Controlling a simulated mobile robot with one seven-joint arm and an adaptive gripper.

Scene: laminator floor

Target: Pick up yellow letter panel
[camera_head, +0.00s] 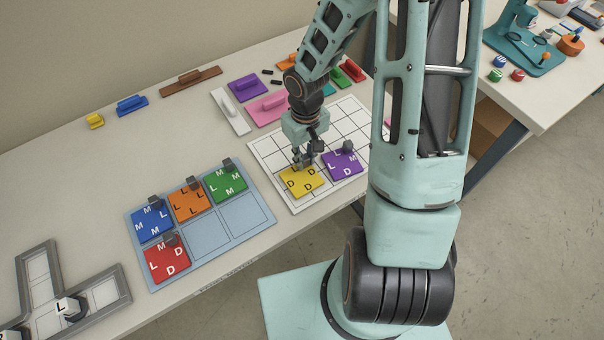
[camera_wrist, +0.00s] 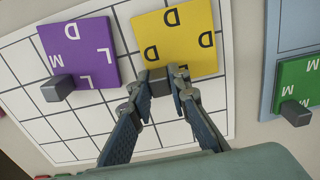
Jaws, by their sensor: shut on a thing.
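The yellow letter panel (camera_head: 303,182), a square tile with dark letter D marks, is at the near edge of the white grid board (camera_head: 262,150). My gripper (camera_head: 303,160) is above it, with its fingers shut on the panel's dark knob. In the wrist view the yellow panel (camera_wrist: 175,38) shows at the top centre, and my gripper's fingertips (camera_wrist: 162,82) close on the knob from both sides. I cannot tell whether the panel touches the board or is slightly raised.
A purple letter panel (camera_head: 343,164) lies close to the right of the yellow one. A blue tray (camera_head: 240,227) at left holds blue, orange, green and red panels, with bare cells on its right. Coloured handled blocks (camera_head: 190,81) lie along the back. A grey track (camera_head: 100,292) lies front left.

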